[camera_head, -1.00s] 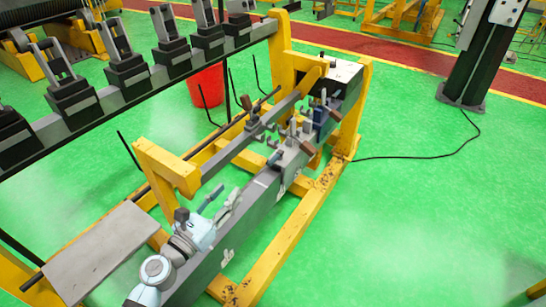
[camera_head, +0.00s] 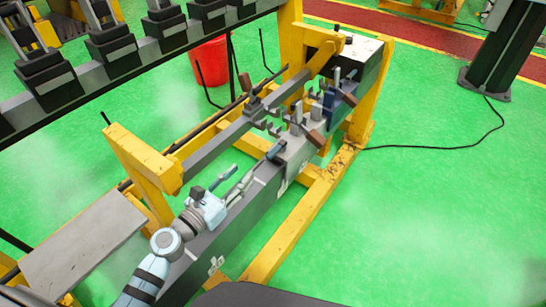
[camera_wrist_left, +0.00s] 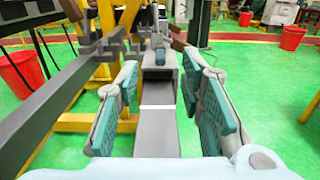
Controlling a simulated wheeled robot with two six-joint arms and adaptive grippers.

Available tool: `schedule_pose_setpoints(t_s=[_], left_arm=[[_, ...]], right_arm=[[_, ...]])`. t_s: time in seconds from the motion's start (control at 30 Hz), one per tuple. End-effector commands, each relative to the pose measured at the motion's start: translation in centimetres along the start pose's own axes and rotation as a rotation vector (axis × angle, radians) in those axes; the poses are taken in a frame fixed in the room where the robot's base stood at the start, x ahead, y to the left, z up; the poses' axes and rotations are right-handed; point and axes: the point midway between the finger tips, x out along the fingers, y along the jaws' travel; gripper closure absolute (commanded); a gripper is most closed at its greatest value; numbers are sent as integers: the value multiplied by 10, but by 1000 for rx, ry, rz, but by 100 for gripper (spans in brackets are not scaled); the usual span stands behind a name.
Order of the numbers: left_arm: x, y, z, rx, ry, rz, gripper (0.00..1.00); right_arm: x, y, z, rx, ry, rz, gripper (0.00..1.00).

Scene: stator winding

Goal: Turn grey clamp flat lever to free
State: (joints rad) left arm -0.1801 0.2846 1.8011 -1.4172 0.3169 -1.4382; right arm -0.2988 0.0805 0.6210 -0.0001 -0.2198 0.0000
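The grey clamp (camera_head: 296,146) is fixed on top of the long grey beam. Its flat lever (camera_head: 276,151), with a dark blue-grey end, points toward my left gripper. In the left wrist view, what looks like this lever end (camera_wrist_left: 160,56) shows at the top of a grey block, between the fingers. My left gripper (camera_head: 238,179) is open and empty above the beam, a short gap from the lever. In the left wrist view, the left gripper's fingers (camera_wrist_left: 163,85) stand wide apart on both sides of the beam. My right gripper is not in view.
A brown handle (camera_head: 316,138) and a blue clamp (camera_head: 333,97) stand farther along the beam. A parallel grey rail (camera_head: 215,147) with hooked holders runs to the left, on a yellow frame (camera_head: 285,228). A red bucket (camera_head: 212,60) stands behind.

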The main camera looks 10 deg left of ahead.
Motion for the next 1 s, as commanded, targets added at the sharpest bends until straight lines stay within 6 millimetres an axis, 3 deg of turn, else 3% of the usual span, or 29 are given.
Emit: schedule_pose_setpoints(t_s=[0.03, 0.17, 0.37, 0.7, 0.83, 1.0], left_arm=[[0, 0, -15, 0, 0, -1, 65], [0, 0, -32, -1, 0, -1, 65], [16, 1, -31, -1, -2, 2, 65], [106, 0, -32, -3, -3, 0, 65], [130, 0, -33, -1, -1, 0, 65], [144, 0, -32, 0, -1, 0, 65]], right_arm=[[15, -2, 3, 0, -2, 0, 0], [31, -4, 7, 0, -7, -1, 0], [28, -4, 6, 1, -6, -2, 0], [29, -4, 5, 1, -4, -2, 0], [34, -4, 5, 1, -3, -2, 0], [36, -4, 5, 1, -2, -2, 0]])
